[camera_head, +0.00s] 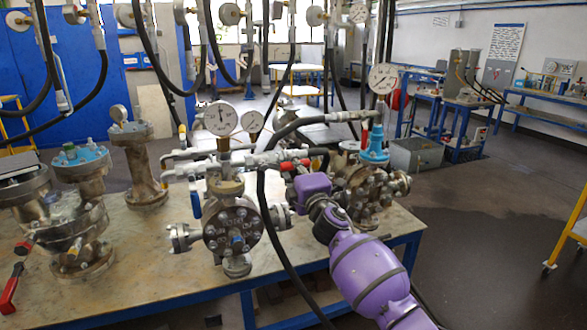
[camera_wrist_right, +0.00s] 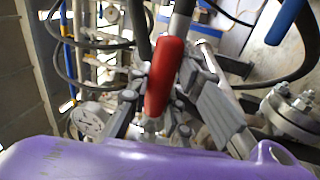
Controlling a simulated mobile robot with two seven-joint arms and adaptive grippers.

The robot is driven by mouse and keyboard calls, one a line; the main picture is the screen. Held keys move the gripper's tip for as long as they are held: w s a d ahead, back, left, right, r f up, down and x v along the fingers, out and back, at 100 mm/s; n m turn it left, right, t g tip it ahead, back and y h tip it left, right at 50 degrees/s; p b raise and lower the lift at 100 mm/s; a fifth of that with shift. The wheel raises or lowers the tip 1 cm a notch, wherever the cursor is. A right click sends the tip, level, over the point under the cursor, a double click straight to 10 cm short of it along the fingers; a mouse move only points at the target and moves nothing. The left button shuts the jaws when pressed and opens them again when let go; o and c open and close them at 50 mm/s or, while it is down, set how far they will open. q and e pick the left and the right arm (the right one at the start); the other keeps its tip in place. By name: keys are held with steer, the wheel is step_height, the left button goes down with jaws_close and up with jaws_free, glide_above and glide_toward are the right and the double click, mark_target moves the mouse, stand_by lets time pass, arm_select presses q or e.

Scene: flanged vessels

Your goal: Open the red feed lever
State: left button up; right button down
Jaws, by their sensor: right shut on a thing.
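The red feed lever (camera_wrist_right: 163,78) fills the middle of the right wrist view, upright in that picture, with grey gripper fingers on both sides. In the head view a small red piece of it (camera_head: 287,166) shows on the pipework right of the central flanged vessel (camera_head: 232,228). My right gripper (camera_head: 292,172) is at this lever, shut on it, its purple arm coming in from the lower right. The gripper also shows in the right wrist view (camera_wrist_right: 160,98). The fingers partly hide the lever and its valve. My left gripper is not in view.
Another red lever (camera_head: 12,290) is at the table's left edge. A blue lever (camera_head: 195,203) hangs left of the central vessel. Black hoses (camera_head: 265,230) hang close to my right arm. Pressure gauges (camera_head: 221,117) stand above the vessel.

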stand_by(0.4)
steer(key=c, duration=1.6)
jaws_free()
steer(key=shift+r, duration=0.1)
steer(key=shift+o, duration=0.2)
steer(key=v, duration=1.2)
